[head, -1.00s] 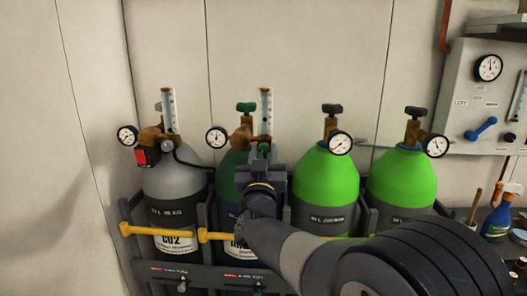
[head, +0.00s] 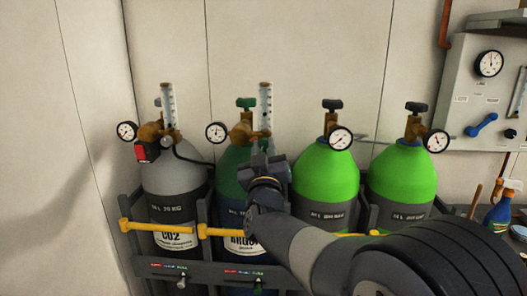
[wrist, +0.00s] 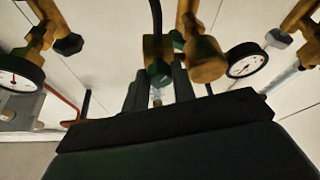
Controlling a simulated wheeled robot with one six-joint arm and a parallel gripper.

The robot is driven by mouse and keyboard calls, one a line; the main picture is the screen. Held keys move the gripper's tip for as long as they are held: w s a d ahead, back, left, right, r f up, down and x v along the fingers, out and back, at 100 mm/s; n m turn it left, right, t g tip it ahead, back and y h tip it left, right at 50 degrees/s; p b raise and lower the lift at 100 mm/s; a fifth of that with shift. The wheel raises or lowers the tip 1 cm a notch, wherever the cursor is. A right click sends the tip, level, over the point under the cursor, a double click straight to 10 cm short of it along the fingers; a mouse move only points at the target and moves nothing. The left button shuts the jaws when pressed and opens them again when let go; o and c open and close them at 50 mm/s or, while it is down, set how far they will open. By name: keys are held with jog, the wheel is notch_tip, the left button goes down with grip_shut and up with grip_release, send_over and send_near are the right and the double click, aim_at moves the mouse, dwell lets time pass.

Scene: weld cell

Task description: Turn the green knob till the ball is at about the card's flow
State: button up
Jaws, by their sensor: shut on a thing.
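The dark green argon cylinder (head: 232,180) stands second from left, with a brass regulator (head: 241,134) and a clear upright flow tube (head: 266,108). The ball in the tube is too small to make out. My gripper (head: 262,153) is in front of this regulator and hides its lower part. In the wrist view my gripper (wrist: 159,88) has its two fingers around the green knob (wrist: 159,72), shut on it, below a brass fitting. The knob is hidden in the head view. I cannot make out a card with a flow value.
A grey CO2 cylinder (head: 170,180) with its own flow tube (head: 168,106) is to the left. Two bright green cylinders (head: 325,172) (head: 401,172) are to the right. A rack with yellow bars (head: 160,227) holds the cylinders. A wall panel (head: 470,75) is at far right.

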jog(key=shift+n, duration=0.6)
jog(key=o, duration=0.7)
jog(key=b+v, duration=0.2)
jog(key=v, duration=0.8)
jog(key=shift+s+d, duration=0.2)
jog(key=shift+s, duration=0.25)
jog(key=shift+w+f, duration=0.1)
jog(key=p+x, duration=0.2)
jog(key=x, duration=0.9)
jog(key=shift+a, duration=0.2)
jog(key=shift+f+m+h, duration=0.15)
jog(key=shift+m+h, duration=0.25)
jog(key=shift+m, duration=1)
